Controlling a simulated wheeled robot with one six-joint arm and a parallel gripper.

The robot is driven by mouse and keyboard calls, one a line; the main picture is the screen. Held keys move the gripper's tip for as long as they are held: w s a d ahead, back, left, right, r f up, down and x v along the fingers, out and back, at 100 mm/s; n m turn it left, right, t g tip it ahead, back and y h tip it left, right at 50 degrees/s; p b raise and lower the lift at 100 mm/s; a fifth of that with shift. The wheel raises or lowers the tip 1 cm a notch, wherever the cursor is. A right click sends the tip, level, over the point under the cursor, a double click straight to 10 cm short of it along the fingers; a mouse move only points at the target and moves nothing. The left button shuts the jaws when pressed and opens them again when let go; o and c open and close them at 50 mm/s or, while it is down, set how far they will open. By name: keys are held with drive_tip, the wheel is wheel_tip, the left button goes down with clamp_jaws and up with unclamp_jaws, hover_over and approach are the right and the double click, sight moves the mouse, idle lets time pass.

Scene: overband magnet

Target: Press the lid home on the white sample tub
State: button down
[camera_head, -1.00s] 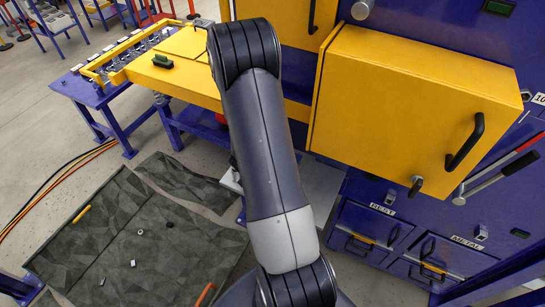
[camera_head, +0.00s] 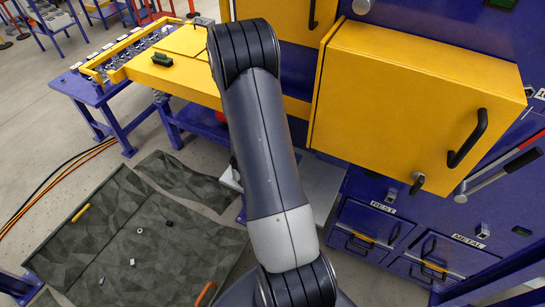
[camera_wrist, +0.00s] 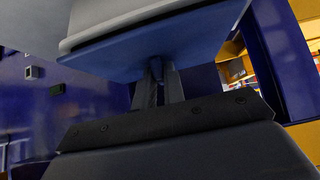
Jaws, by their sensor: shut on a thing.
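In the wrist view, my gripper (camera_wrist: 160,85) is shut on a small blue grip under a wide blue slab (camera_wrist: 150,48), which looks like the lid. A pale grey-white body with a rim (camera_wrist: 105,22), apparently the sample tub, lies against the far side of the slab, cut off by the top edge. I cannot tell whether the lid is fully seated or a gap remains. In the head view my arm hides my gripper, the lid and the tub.
A yellow cabinet door (camera_head: 410,110) with a black handle juts out right of my arm. A pale shelf (camera_head: 318,190) shows behind the arm. Blue drawers (camera_head: 365,228) are below. A yellow-topped bench (camera_head: 165,75) stands left. Small items lie on the floor mat (camera_head: 105,235).

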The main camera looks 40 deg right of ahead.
drive_tip(key=shift+f, duration=0.25)
drive_tip(key=c, duration=1.4)
unclamp_jaws()
drive_tip(key=p+v, duration=0.1)
drive_tip(key=v, duration=1)
drive_tip(key=shift+w+d+f, duration=0.1)
drive_tip(key=shift+f, duration=0.05)
